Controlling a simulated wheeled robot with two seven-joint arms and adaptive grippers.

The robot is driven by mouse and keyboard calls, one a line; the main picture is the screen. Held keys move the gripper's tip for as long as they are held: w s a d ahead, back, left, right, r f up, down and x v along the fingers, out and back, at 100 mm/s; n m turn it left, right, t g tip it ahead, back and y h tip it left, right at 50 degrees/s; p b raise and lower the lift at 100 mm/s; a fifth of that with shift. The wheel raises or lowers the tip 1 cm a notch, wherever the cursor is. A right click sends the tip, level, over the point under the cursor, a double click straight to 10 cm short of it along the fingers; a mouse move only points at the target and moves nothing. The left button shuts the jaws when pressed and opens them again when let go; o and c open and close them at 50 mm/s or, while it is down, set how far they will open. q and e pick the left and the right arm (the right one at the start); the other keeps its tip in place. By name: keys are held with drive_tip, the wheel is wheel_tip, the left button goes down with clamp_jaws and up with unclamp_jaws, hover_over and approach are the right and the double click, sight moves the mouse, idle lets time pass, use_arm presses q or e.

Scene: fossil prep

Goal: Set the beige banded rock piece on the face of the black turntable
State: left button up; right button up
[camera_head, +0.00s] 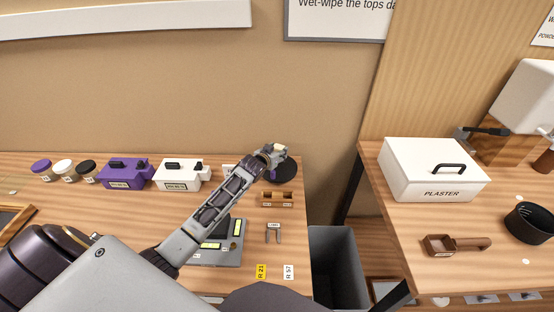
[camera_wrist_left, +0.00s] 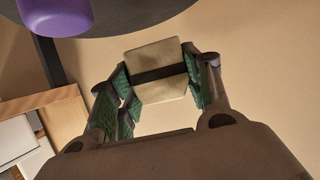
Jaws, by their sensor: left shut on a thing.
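My left gripper (camera_head: 270,155) is at the far end of my arm, over the black turntable (camera_head: 288,172) near the right back corner of the left table. In the wrist view the left gripper (camera_wrist_left: 158,75) is shut on the beige banded rock piece (camera_wrist_left: 152,56), a squarish block with a dark band across it. A small pale part of the piece (camera_head: 279,148) shows in the head view. The dark turntable disc (camera_wrist_left: 150,20) shows behind the piece in the wrist view; the gap between them cannot be judged. My right gripper is not in view.
A purple object (camera_wrist_left: 55,14) is close to the disc in the wrist view. A brown two-part holder (camera_head: 277,199) lies in front of the turntable. Purple (camera_head: 125,174) and white (camera_head: 182,175) boxes stand to its left. A grey bin (camera_head: 338,265) fills the gap between the tables.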

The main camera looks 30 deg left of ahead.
use_arm(q)
drive_tip(key=shift+f, duration=1.8)
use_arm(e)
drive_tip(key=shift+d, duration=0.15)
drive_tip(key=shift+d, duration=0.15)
use_arm(q)
drive_tip(key=o, duration=1.2)
drive_tip(key=shift+f, duration=0.15)
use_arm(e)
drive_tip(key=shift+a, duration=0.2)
use_arm(q)
drive_tip(key=shift+s, duration=0.1)
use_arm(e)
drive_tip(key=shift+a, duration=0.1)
